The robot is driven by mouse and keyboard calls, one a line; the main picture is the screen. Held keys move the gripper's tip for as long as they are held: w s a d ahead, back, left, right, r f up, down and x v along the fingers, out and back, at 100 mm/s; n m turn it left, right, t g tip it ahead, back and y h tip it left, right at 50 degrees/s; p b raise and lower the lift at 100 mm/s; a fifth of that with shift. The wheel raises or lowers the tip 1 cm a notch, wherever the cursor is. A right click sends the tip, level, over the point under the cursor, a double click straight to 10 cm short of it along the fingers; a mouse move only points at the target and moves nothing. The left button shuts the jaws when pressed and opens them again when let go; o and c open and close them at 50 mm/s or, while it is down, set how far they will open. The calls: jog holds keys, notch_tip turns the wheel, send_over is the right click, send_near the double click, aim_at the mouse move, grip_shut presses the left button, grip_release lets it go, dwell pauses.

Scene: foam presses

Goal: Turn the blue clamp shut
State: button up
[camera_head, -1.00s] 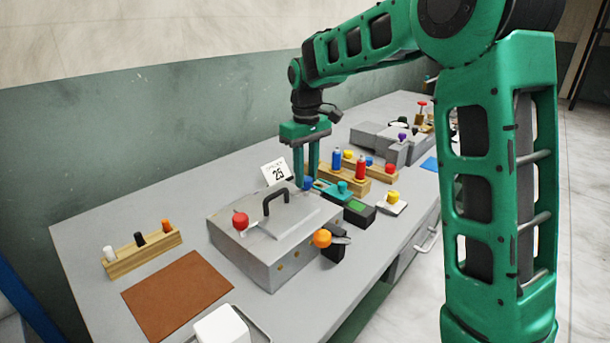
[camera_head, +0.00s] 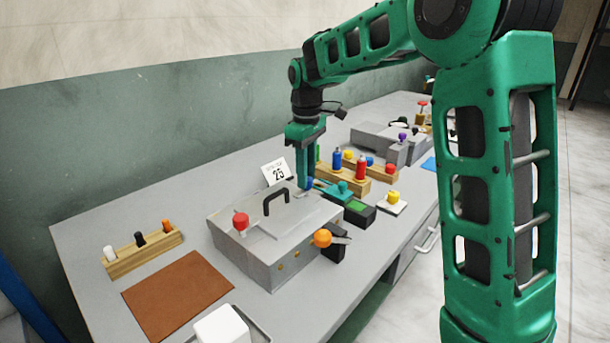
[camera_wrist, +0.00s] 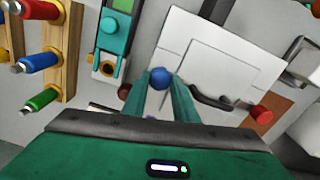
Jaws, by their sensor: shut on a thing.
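The blue clamp knob (camera_wrist: 160,77) sits at the edge of the grey press box (camera_head: 250,262), at its back right corner in the head view. My gripper (camera_wrist: 159,83) points down over that corner with its fingers shut on the blue knob. In the head view the knob (camera_head: 309,183) shows partly beside my fingertips. The clamp's arm and base are mostly hidden by my fingers.
A numbered card (camera_head: 276,171) stands behind the press.

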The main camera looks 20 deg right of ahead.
jog(key=shift+w+d+r, duration=0.1)
jog(key=shift+w+r, duration=0.05)
jog(key=shift+w, duration=0.05)
jog(key=o, duration=1.1)
jog(key=shift+c, duration=0.2)
jog(key=shift+s, duration=0.1)
notch_tip(320, 180, up, 11)
jog(key=shift+f, duration=0.2)
